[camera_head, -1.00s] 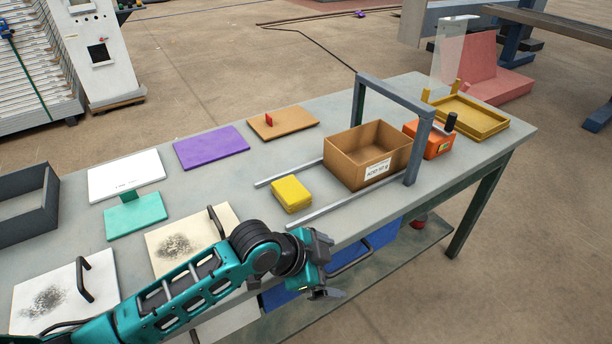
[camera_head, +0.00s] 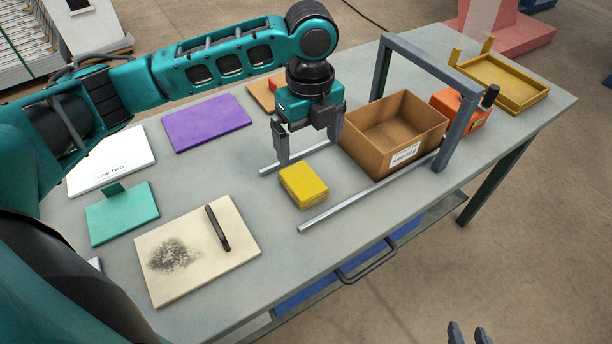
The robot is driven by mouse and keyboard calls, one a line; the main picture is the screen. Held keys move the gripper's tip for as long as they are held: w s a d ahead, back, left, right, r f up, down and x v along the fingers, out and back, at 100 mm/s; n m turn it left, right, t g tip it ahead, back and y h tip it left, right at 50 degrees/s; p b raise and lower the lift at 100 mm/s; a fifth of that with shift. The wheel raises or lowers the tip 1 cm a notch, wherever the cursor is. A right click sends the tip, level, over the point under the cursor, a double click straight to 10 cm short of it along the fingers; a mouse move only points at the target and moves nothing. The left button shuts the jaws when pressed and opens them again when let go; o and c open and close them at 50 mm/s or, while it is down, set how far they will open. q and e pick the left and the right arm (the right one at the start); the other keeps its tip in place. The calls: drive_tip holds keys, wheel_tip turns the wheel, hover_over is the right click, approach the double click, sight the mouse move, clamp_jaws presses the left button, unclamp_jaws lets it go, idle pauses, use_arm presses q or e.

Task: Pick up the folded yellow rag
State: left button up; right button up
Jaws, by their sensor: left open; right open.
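The folded yellow rag (camera_head: 304,187) lies flat on the grey table, near the left ends of two metal rails. My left gripper (camera_head: 308,148) points down with its fingers apart and empty. It appears above and just behind the rag, not touching it. Only the fingertips of my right gripper (camera_head: 469,333) show at the bottom edge, over the floor in front of the table. They are apart with nothing between them.
An open cardboard box (camera_head: 392,136) stands between the rails (camera_head: 372,192), beneath a grey frame (camera_head: 462,128). An orange box (camera_head: 460,107) and a yellow tray (camera_head: 510,84) are beyond. A cream board with a black handle (camera_head: 197,250) lies front left.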

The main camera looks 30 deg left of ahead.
use_arm(q)
hover_over(303, 180)
drive_tip(key=d, duration=0.1)
wheel_tip(303, 180, down, 6)
drive_tip(key=shift+d+f+b, duration=0.1)
drive_tip(key=shift+f+b, duration=0.15)
drive_tip(key=shift+b, duration=0.15)
drive_tip(key=f, duration=0.2)
drive_tip(key=a+f, duration=0.1)
drive_tip(key=f, duration=0.1)
drive_tip(key=shift+a+f+b, duration=0.1)
drive_tip(key=shift+a+b, duration=0.1)
drive_tip(key=shift+b, duration=0.15)
drive_tip(key=shift+f, duration=0.6)
drive_tip(key=shift+c, duration=0.3)
drive_tip(key=c, duration=1)
drive_tip(key=shift+r, duration=0.1)
